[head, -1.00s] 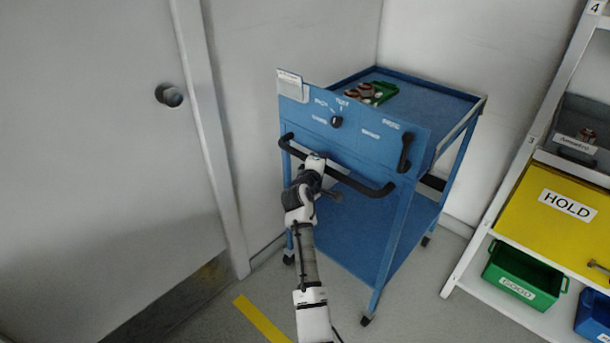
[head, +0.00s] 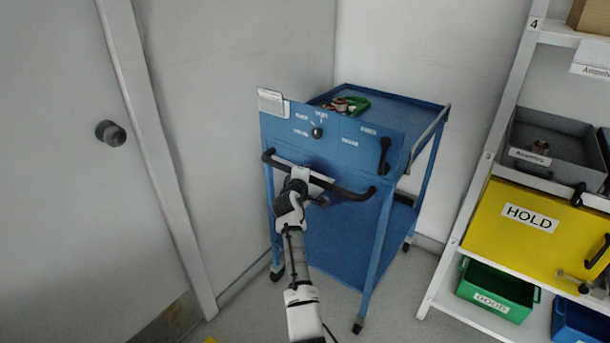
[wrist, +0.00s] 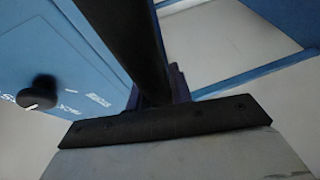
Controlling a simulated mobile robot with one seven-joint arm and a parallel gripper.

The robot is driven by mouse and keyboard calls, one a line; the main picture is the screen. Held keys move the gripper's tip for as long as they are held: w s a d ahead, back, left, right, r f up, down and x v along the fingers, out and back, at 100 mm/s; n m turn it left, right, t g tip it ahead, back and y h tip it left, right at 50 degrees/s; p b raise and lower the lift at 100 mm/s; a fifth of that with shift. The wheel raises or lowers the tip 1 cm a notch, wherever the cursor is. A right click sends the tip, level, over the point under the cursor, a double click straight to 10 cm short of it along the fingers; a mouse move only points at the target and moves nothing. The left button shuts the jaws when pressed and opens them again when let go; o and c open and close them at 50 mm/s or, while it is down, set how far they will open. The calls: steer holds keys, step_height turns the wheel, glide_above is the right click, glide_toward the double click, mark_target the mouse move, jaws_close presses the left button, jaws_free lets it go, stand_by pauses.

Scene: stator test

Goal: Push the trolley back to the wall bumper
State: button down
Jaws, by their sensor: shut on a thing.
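The blue trolley (head: 335,235) stands on its casters in the corner, near the back wall. Its front panel carries a black selector knob (head: 317,132), white labels and a black push bar (head: 345,191). My gripper (head: 300,176) is shut on the push bar, left of its middle. In the wrist view the black bar (wrist: 140,45) runs up from the gripper (wrist: 160,100), and the knob shows at left (wrist: 38,92). The fingertips are mostly hidden. I cannot make out a wall bumper; the trolley hides much of the low wall behind it.
A grey door with a round knob (head: 111,133) is at left. At right a white shelf rack (head: 468,180) holds a yellow HOLD box (head: 515,240), a green GOOD bin (head: 497,289) and a blue bin (head: 580,322). Copper-coloured parts and a green item (head: 357,104) lie on the trolley top.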

steer(key=shift+w+d+r, duration=0.1)
steer(key=shift+d+r, duration=0.1)
steer(key=shift+r, duration=0.05)
steer(key=c, duration=1.5)
jaws_free()
steer(key=shift+o, duration=1.2)
steer(key=shift+w+f, duration=0.1)
steer(key=shift+f, duration=0.1)
steer(key=v, duration=1.4)
steer(key=shift+b, duration=0.4)
